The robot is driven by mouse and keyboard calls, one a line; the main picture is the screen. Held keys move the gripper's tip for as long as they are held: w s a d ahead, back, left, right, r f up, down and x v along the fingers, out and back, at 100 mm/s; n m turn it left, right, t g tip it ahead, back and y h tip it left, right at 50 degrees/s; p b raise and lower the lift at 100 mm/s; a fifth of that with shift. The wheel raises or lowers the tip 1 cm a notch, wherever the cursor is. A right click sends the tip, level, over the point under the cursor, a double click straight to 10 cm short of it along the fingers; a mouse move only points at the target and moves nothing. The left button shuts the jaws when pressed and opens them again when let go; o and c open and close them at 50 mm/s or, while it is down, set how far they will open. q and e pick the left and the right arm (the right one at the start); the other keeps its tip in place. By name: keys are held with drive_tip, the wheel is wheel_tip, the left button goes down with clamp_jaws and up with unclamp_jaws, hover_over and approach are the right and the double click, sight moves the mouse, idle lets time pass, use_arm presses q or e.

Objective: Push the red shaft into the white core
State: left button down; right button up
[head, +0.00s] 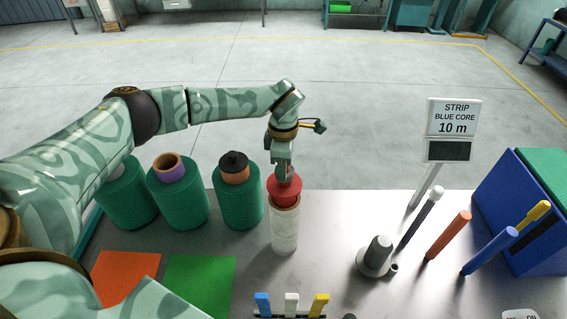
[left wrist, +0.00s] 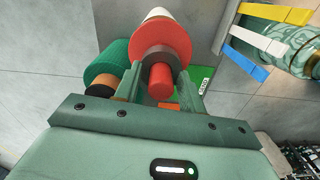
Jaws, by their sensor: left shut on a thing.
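The white core (head: 284,235) stands upright on the metal table, with a brown rim at its top. The red shaft (head: 285,188) is above it, its wide red flange at the core's mouth; I cannot tell whether the flange touches the rim. Any lower part of the shaft is hidden. My left gripper (head: 284,172) comes down from above and is shut on the red shaft. In the left wrist view the red shaft (left wrist: 160,45) shows its flange, a dark collar and a red end between the fingers (left wrist: 160,85). My right gripper is not in view.
Green netting rolls (head: 240,205) stand left of the core, one with a black plug (head: 234,160). Orange (head: 125,277) and green (head: 200,284) mats lie in front. A grey stand (head: 376,258), several rods, a sign (head: 453,117) and a blue box (head: 520,215) are right.

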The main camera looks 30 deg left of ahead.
use_arm(q)
drive_tip(key=shift+f+b, duration=1.5)
drive_tip(key=shift+f, duration=1.15)
idle(0.4)
drive_tip(key=c, duration=0.8)
unclamp_jaws()
drive_tip(key=shift+o, duration=0.2)
wheel_tip(320, 180, up, 16)
drive_tip(key=shift+r+b, duration=0.2)
drive_tip(key=shift+b, duration=0.2)
drive_tip(key=shift+f, duration=0.1)
